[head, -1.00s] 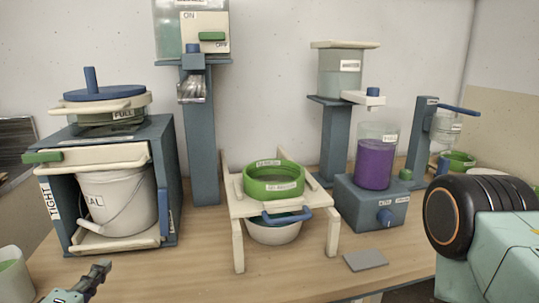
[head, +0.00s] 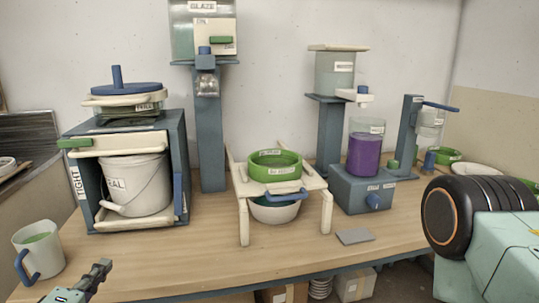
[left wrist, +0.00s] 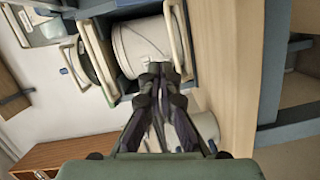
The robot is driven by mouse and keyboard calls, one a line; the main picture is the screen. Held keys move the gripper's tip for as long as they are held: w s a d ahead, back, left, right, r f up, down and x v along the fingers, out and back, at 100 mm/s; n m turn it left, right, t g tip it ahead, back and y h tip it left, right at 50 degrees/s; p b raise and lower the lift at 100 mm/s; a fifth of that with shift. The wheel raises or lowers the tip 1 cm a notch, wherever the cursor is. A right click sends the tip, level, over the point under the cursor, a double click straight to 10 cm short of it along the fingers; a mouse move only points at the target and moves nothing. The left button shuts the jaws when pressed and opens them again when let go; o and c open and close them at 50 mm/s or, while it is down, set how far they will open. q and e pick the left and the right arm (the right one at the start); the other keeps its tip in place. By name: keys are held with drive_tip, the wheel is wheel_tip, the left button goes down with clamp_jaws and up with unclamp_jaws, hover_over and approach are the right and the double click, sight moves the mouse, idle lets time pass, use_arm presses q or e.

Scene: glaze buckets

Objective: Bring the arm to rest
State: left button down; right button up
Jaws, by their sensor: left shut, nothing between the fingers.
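My left gripper (head: 101,268) is at the lower left of the head view, over the front edge of the table, apart from everything on it. In the left wrist view the gripper (left wrist: 160,70) has its fingertips together, with nothing between them. Behind them shows the white bucket (left wrist: 138,45) in its press frame. My right gripper does not show; only a dark round part and pale green links of my own body fill the right side of the head view.
A white mug with green contents (head: 39,250) stands left of my gripper. The press (head: 180,150) holds the bucket (head: 135,185). A sieve stand (head: 243,205) with a green sieve (head: 274,170), a mixer with purple liquid (head: 366,155) and a grey tile (head: 354,236) are farther right. The front middle of the table (head: 200,255) is clear.

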use_arm(q)
drive_tip(key=s+d+f+m+g+h, duration=0.1)
drive_tip(key=s+d+f+m+g, duration=0.35)
drive_tip(key=f, duration=0.35)
drive_tip(key=s+d+f+m+g, duration=0.3)
drive_tip(key=s+f+m+g, duration=0.25)
drive_tip(key=f, duration=0.25)
drive_tip(key=s+d+f+m+g, duration=0.1)
drive_tip(key=s+f+g, duration=0.1)
drive_tip(key=s, duration=0.5)
drive_tip(key=s+d+f+m+g, duration=0.1)
drive_tip(key=s+f+m+g, duration=0.1)
drive_tip(key=s, duration=0.5)
drive_tip(key=s+d+f+m+g+y, duration=0.1)
drive_tip(key=s+f+m+g, duration=0.1)
drive_tip(key=s+f, duration=0.3)
drive_tip(key=s+g, duration=0.1)
drive_tip(key=s, duration=0.1)
drive_tip(key=shift+s+d+f, duration=0.25)
drive_tip(key=shift+s+d, duration=0.15)
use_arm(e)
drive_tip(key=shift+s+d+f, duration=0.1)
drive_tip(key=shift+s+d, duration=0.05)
